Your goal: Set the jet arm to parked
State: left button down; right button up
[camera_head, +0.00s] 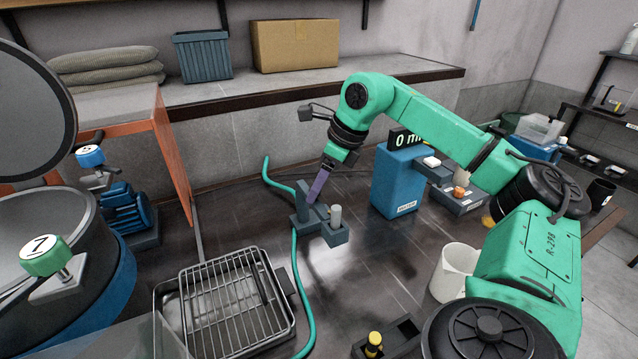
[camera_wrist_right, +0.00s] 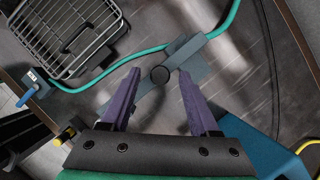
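A small grey fixture (camera_head: 336,234) stands on the dark bench beside a green hose; it looks like the jet arm, though no label shows. It has an upright block and a pale round peg (camera_head: 335,214). In the right wrist view its grey bar (camera_wrist_right: 190,55) runs diagonally, with a dark round knob (camera_wrist_right: 160,75) on it. My right gripper (camera_head: 317,195) points down at the fixture with purple fingers. In the wrist view the right gripper (camera_wrist_right: 159,72) is open, its fingertips on either side of the knob with gaps showing. My left gripper is not in view.
The green hose (camera_head: 297,265) runs past the fixture. A wire rack in a tray (camera_head: 290,322) lies front left. A blue box with a display (camera_head: 397,185) stands right of the fixture. A white beaker (camera_head: 453,272) is near my right arm. Bare bench lies between fixture and beaker.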

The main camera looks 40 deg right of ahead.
grip_shut()
jog(key=shift+w, duration=0.1)
dwell(1.2)
